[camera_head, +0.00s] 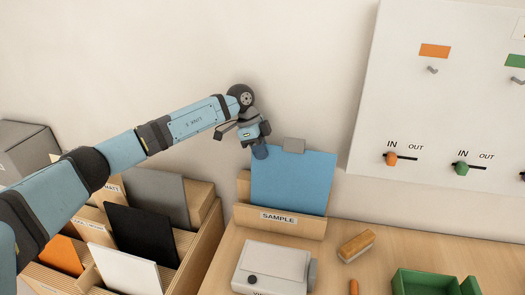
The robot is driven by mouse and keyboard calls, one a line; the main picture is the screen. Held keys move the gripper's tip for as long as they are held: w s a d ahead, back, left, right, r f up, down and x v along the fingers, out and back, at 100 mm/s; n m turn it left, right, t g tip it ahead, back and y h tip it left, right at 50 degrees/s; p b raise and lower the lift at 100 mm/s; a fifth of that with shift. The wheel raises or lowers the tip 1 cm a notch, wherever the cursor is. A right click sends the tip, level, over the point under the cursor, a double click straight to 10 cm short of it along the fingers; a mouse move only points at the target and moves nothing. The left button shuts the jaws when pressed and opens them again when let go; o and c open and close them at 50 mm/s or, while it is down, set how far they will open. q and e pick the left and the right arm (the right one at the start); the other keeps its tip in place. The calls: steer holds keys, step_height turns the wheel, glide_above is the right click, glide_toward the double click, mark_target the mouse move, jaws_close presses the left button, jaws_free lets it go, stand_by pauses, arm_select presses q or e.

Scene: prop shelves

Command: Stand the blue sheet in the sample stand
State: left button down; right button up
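The blue sheet (290,182) stands upright in the wooden sample stand (279,227), behind its front board labelled SAMPLE. Its lower edge is hidden by that board. A grey tab or clip (293,145) shows at its top edge. My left gripper (252,139) is at the sheet's upper left corner, with a dark rounded part close to the corner. I cannot tell whether it touches the sheet, or whether its fingers are open or shut. My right gripper is out of view.
A wooden divided rack (211,232) at lower left holds grey, black, white and orange sheets. A white-grey device (272,267), a wooden block (356,244), an orange stick (354,287) and a green tray (426,283) lie in front. A white panel with sliders (440,110) is at right.

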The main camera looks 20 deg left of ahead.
arm_select(q)
steer(key=c, duration=1.3)
jaws_free()
steer(key=shift+o, duration=0.2)
steer(key=b+v, duration=0.2)
steer(key=v, duration=1.1)
steer(key=shift+a+r, duration=0.15)
steer(key=shift+r, duration=0.2)
